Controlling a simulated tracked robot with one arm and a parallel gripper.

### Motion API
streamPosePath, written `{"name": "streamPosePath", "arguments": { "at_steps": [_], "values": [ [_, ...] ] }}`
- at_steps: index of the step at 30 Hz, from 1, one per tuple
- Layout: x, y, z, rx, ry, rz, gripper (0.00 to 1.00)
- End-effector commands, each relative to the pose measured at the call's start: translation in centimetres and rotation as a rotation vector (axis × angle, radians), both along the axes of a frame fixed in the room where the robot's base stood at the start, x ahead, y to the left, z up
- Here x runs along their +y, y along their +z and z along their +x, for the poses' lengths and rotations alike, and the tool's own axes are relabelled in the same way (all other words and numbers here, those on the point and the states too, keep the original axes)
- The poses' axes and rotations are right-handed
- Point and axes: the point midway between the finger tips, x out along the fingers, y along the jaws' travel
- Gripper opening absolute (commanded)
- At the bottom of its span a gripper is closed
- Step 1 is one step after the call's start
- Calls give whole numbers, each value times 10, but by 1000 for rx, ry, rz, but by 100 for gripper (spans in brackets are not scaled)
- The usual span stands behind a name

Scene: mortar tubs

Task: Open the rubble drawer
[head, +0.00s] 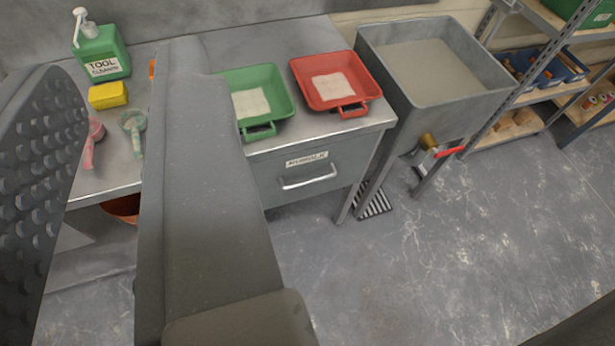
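The drawer (335,160) is a grey front under the right end of the metal bench. It has a silver bar handle (309,182) and a small white label (307,159) above it, whose lettering is hard to read. The drawer front looks flush with the bench, so it appears shut. My gripper (108,62) is large in the foreground at the left. The grey finger hides part of the bench.
On the bench (225,55) are a green tub (277,92), a red tub (359,73), a green pump bottle (101,55), a yellow sponge (108,95) and two scoops. A grey sink (490,80) with a red-handled tap stands right of the drawer. Floor in front is clear.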

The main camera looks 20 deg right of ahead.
Motion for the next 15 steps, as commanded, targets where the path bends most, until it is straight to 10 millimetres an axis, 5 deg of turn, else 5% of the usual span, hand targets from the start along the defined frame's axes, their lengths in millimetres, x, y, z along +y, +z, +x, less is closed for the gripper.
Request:
{"name": "streamPosePath", "arguments": {
  "at_steps": [5,9,15],
  "values": [
    [-1,-11,18,4,0,-29,22],
    [9,-46,66,14,0,-117,22],
    [-6,-125,151,29,0,-302,22]
  ]
}}
